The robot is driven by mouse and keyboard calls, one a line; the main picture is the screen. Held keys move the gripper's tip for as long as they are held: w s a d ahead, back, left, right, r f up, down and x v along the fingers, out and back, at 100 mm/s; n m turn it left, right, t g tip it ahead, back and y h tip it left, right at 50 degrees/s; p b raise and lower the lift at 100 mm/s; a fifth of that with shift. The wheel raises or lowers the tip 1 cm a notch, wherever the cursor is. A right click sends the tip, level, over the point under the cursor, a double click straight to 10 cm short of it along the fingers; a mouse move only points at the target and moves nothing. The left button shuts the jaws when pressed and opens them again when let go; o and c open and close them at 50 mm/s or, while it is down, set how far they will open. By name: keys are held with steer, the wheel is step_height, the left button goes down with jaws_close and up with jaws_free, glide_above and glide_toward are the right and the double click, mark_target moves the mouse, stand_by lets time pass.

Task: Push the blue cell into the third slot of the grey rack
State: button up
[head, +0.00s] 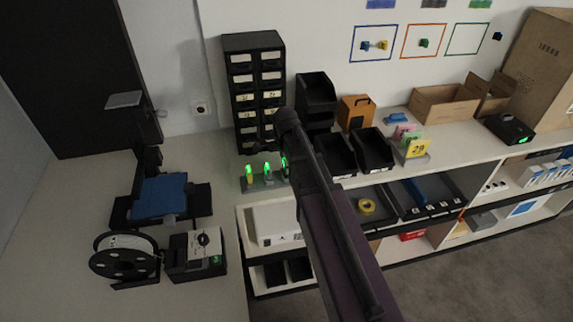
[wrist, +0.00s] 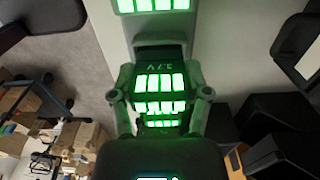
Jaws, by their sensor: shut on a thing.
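My gripper (wrist: 160,95) shows in the wrist view with one finger on each side of a dark cell (wrist: 160,69), shut on it. The cell has rows of bright green bars and a "1.7 V" mark; I take it for the blue cell, but its blue does not show here. In the head view the grey rack (head: 262,185) stands on the bench, with green-topped cells in it, one with a yellow body (head: 249,172). My arm hides the rack's right part and the gripper's fingertips there. I cannot tell whether the held cell is in a slot.
A black drawer cabinet (head: 254,85) stands close behind the rack. Black bins (head: 373,150) and a card stand (head: 415,150) are to the right. A printer with a blue bed (head: 160,195), a spool (head: 122,258) and a small box (head: 196,255) are at left. Bench between printer and rack is clear.

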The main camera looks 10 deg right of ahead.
steer(key=shift+f+b, duration=1)
stand_by(1.6)
steer(key=o, duration=1.4)
